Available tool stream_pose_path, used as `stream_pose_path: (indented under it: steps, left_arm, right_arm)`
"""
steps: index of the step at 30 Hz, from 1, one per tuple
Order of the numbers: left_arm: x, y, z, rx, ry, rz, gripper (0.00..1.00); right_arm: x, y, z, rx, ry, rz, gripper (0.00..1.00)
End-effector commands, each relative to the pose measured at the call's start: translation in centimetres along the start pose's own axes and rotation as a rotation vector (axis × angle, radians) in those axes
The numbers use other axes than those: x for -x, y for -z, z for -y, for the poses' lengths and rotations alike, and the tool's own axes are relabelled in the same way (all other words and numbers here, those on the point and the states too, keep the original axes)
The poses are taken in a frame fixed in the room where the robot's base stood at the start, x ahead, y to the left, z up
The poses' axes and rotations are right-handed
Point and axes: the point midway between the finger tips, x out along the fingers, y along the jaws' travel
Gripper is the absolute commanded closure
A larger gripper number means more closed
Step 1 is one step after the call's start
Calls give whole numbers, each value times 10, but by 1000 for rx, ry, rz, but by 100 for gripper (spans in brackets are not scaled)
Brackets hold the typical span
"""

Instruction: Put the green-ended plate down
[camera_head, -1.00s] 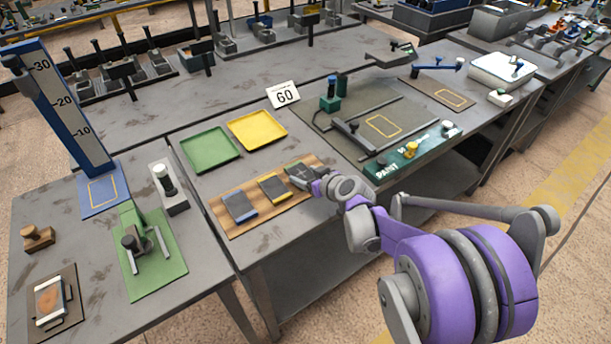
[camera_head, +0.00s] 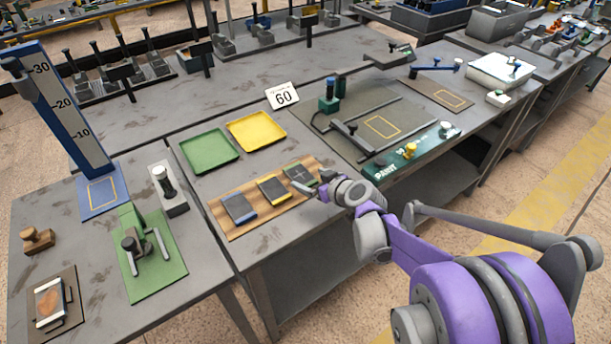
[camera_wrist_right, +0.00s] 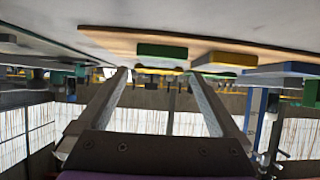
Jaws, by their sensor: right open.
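The green-ended plate (camera_head: 301,171) lies flat at the right end of the wooden board (camera_head: 232,229), beside the yellow-ended plate (camera_head: 273,188) and the blue-ended plate (camera_head: 239,207). Its green end (camera_wrist_right: 162,51) faces my right gripper in the wrist view. My right gripper (camera_head: 303,190) is at the board's front right edge. In the wrist view its two fingers (camera_wrist_right: 161,76) are spread with nothing between them, and the plate appears beyond their tips. My arm hides part of the board's right end. My left gripper is not in view.
A green tray (camera_head: 210,151) and a yellow tray (camera_head: 257,131) lie behind the board. A "60" sign (camera_head: 282,96) stands behind them. A paint station mat (camera_head: 361,104) is to the right. A green-based press (camera_head: 150,257) is to the left.

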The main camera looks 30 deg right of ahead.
Motion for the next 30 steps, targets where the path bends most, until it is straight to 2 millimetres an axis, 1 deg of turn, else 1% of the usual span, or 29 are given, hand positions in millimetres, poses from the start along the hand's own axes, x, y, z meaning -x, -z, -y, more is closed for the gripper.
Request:
stream_pose_path:
  steps: [1,3,6,9,13,17,19,20,23,24,26,27,30]
  left_arm:
    - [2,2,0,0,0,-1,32]
    - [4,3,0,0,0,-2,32]
    - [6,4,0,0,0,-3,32]
    - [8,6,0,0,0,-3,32]
    - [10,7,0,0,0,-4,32]
    - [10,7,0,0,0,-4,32]
    - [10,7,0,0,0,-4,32]
    - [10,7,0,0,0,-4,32]
    - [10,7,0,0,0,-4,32]
    - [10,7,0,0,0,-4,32]
    - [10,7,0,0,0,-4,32]
    - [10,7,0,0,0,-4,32]
    - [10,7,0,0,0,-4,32]
  right_arm:
    - [14,1,-1,-3,-2,0,0]
    - [29,1,-1,-2,-4,-1,0]
    - [49,1,-1,-3,-3,-1,0]
    - [65,1,-1,-2,-2,0,0]
    - [77,1,0,-1,-1,0,0]
    - [82,0,0,-1,0,0,0]
    - [83,-1,5,-2,8,9,0]
    - [83,-3,12,-4,17,21,0]
    - [90,-17,52,-19,71,108,0]
    - [96,-27,73,-29,95,163,0]
    - [108,-46,106,-40,121,259,0]
    - [120,-60,125,-47,127,325,0]
    - [149,-94,156,-54,102,470,0]
